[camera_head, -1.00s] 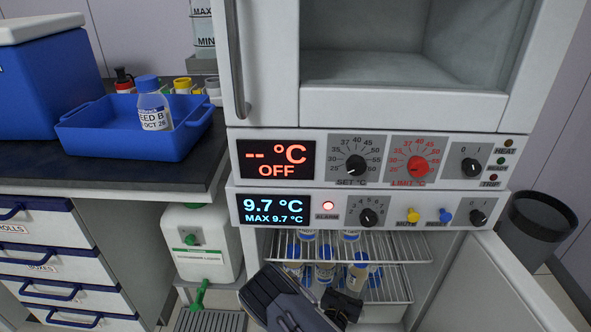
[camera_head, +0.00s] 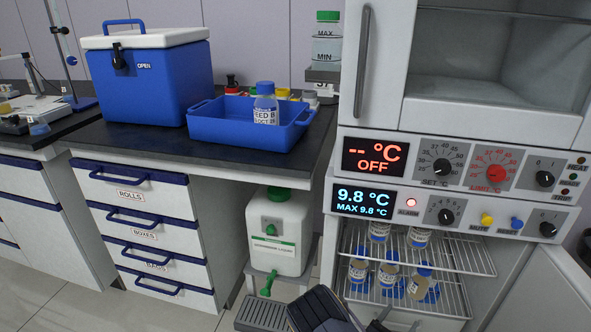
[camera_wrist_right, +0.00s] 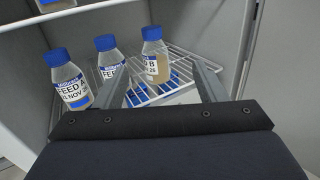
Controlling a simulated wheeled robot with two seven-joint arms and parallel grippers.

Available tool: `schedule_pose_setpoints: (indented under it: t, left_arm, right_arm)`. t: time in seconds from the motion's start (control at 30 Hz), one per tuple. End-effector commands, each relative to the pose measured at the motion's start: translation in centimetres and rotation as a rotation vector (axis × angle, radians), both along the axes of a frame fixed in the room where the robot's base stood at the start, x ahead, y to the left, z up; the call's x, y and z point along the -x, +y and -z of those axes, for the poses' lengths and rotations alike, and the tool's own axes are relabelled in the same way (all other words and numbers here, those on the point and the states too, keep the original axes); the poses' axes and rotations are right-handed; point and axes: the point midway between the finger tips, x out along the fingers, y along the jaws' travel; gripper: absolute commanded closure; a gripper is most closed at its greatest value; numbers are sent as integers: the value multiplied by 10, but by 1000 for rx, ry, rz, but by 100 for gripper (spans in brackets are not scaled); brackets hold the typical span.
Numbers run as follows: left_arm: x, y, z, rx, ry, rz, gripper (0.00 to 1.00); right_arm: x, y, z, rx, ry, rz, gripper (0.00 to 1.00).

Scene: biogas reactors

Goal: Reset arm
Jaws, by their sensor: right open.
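My right gripper (camera_wrist_right: 163,72) is open, its two grey fingers apart in the right wrist view, pointing into the fridge. No bottle is gripped; a FEED B bottle (camera_wrist_right: 155,58) with a blue cap stands beyond the gap. Two FEED A bottles (camera_wrist_right: 68,82) (camera_wrist_right: 111,62) stand to its left on the wire shelf. In the head view my right arm shows at the bottom edge, in front of the fridge opening, with the gripper (camera_head: 385,325) partly cut off. My left gripper is in neither view.
The fridge door (camera_head: 555,290) stands open at right. Bottles stand on two wire shelves (camera_head: 455,252). A blue tray (camera_head: 215,128) holding a SEED B bottle (camera_head: 265,104) and a cool box (camera_head: 150,85) are on the bench. A white canister (camera_head: 280,240) stands below.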

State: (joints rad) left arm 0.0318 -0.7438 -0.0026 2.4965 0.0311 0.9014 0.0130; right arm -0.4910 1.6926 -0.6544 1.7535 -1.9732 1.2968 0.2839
Motion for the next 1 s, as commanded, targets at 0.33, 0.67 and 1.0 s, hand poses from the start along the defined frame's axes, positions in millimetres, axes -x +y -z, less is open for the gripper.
schedule_pose_setpoints:
  t: [0.33, 0.67, 1.0]
  left_arm:
    - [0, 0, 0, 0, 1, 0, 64]
    - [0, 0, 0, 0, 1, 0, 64]
    - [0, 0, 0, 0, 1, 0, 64]
  right_arm:
    - [19, -33, -35, -114, -77, 232, 35]
    - [75, -76, -85, -380, -210, 663, 35]
    - [182, -67, -141, -982, -398, 1301, 35]
